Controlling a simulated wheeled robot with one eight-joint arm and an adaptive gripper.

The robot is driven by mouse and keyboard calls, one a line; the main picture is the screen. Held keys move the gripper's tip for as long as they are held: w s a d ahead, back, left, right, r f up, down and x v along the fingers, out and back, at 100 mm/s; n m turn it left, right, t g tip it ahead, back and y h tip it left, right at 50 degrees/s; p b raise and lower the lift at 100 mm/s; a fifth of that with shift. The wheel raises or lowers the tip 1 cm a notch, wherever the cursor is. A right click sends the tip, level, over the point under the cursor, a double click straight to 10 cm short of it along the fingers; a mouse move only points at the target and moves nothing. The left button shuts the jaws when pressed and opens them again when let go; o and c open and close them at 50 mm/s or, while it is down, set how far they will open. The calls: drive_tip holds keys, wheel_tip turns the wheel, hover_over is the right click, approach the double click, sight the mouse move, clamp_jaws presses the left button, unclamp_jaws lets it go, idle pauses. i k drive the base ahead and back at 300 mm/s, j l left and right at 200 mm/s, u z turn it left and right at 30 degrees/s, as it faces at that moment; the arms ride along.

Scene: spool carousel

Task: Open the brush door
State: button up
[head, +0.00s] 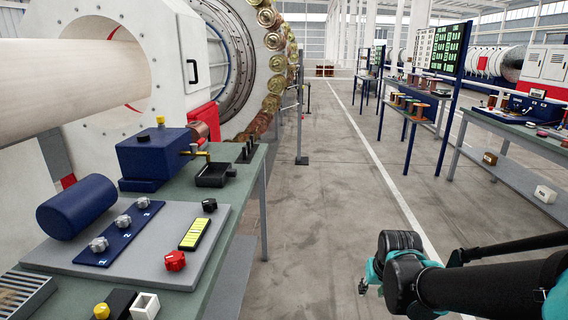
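No part in view is marked as the brush door. A white panel (196,62) with a black bar handle (190,59) stands on the side of the large white machine at the upper left; it looks shut, and I cannot tell if it is the brush door. My gripper (364,287) shows only in small part at the lower right, beside my dark wrist, over the floor. It is far from the panel and touches nothing that I see. Its fingers are mostly hidden, so its opening cannot be read.
A thin post (301,120) stands by the spool ring (276,62). Benches line the right. The middle aisle (330,165) is clear.

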sight(193, 31)
drive_tip(key=i, duration=1.85)
